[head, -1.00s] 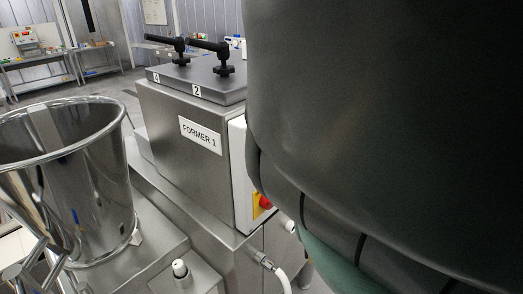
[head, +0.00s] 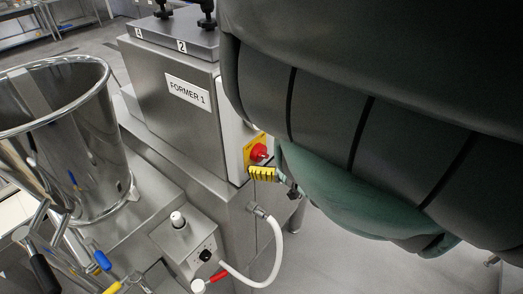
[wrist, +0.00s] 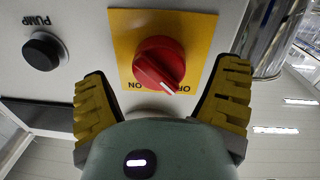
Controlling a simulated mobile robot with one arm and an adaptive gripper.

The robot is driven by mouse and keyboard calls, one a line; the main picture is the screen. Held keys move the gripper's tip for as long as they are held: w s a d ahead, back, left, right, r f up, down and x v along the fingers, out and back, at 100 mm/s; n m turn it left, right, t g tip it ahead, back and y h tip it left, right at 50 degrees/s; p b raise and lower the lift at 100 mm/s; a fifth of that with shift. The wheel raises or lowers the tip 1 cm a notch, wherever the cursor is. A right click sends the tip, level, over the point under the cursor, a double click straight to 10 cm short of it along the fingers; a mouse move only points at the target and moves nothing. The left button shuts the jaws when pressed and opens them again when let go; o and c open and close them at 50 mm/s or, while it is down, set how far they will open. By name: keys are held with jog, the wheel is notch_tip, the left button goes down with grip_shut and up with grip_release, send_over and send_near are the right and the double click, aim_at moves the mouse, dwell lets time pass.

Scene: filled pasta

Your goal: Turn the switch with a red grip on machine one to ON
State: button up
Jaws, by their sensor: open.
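The red grip switch (head: 258,152) sits on a yellow plate on the side of the machine labelled FORMER 1 (head: 188,91). In the wrist view, which is upside down, the red knob (wrist: 160,62) stands on the yellow plate (wrist: 124,42). Its white mark points toward the OFF label; the ON label is beside it. My gripper (wrist: 163,72) is open, with its yellow ribbed fingers on either side of the knob and a visible gap to each. In the head view, one yellow finger (head: 262,174) shows just below the switch; my arm hides the rest.
A black PUMP button (wrist: 43,50) is beside the yellow plate. A steel hopper (head: 75,130) stands at left. A small box with a white knob (head: 178,220) and a white hose (head: 277,250) are below the machine. Coloured-handled tools lie at lower left.

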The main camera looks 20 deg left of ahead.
jog(key=shift+w+a, duration=0.2)
jog(key=shift+a, duration=0.4)
jog(key=c, duration=1.2)
